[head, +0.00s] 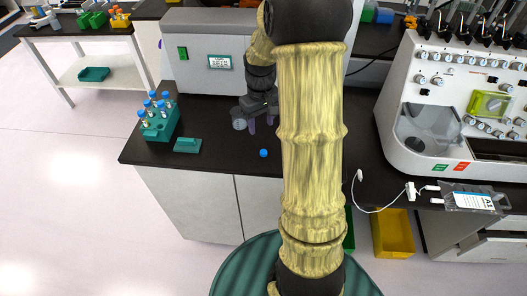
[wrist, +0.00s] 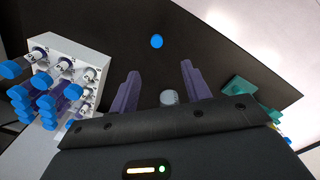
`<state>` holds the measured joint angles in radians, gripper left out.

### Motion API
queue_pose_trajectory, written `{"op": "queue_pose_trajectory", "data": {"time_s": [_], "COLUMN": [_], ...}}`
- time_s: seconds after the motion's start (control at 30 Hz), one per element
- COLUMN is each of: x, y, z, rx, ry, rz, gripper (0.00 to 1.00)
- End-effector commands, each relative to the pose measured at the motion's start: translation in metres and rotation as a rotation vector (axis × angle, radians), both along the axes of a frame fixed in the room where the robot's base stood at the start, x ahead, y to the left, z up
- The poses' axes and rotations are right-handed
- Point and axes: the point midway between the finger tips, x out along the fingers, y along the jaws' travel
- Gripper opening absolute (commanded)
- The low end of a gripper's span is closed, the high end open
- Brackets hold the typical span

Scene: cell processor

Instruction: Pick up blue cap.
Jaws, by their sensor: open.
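The blue cap (head: 263,153) lies on the dark bench top near its front edge, just in front of my gripper. It also shows in the wrist view (wrist: 157,41), beyond the fingertips and roughly centred between them. My gripper (head: 261,123) has two purple fingers, spread apart with nothing between their tips. In the wrist view the gripper (wrist: 160,69) shows the fingers apart and not touching the cap. My arm hides part of the bench to the right.
A teal rack (head: 158,127) of blue-capped tubes stands left on the bench, with a small teal block (head: 187,145) beside it. A grey machine (head: 212,75) stands behind my gripper. A white processor (head: 450,110) stands at right. Bare bench surrounds the cap.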

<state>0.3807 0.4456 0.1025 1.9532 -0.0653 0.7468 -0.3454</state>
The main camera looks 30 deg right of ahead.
Motion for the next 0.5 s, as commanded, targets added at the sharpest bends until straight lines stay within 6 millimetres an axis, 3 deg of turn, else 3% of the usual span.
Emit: {"op": "queue_pose_trajectory", "data": {"time_s": [0.3, 0.5], "x": [-0.001, 0.0], "y": [0.0, 0.0], "z": [-0.056, -0.072], "rx": [0.002, 0.0], "ry": [0.004, -0.001], "rz": [0.002, 0.001], "gripper": [0.48, 0.48]}}
